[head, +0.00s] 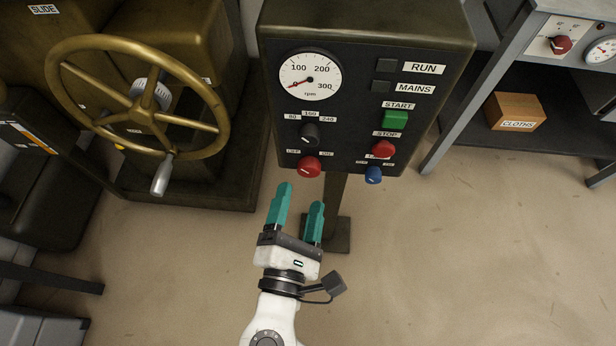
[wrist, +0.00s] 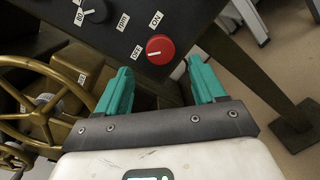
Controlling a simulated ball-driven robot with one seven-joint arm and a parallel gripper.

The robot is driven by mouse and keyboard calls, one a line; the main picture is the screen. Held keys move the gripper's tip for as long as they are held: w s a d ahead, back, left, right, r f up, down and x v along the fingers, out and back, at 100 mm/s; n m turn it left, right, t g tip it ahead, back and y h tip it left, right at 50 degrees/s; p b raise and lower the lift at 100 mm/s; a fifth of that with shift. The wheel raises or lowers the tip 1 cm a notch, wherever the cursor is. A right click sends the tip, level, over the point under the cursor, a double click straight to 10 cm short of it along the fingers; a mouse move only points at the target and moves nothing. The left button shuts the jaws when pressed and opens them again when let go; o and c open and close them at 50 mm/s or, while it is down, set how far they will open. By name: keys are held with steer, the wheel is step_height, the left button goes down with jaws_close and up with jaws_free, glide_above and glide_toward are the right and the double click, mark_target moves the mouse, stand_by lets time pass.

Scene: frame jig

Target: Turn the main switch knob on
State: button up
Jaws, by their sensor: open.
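The red knob (head: 308,166) with OFF and ON labels sits at the lower left of the dark control panel (head: 350,140). In the wrist view the red knob (wrist: 160,48) shows its white mark toward the OFF label's side. My gripper (head: 301,195) has two teal fingers, open and empty. It is just in front of and below the knob in the head view. In the wrist view my gripper (wrist: 160,68) has its fingertips on either side of the knob's lower edge; I cannot tell that they touch it. The MAINS lamp (head: 382,86) looks dark.
A black selector knob (head: 308,133) sits above the red knob. A blue knob (head: 373,175), red stop button (head: 382,149) and green start button (head: 394,119) are to its right. A brass handwheel (head: 138,97) stands left. Floor in front is clear.

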mark_target(307, 174)
steer(key=w, duration=0.5)
steer(key=shift+w+d+b, duration=0.4)
steer(key=c, duration=1.1)
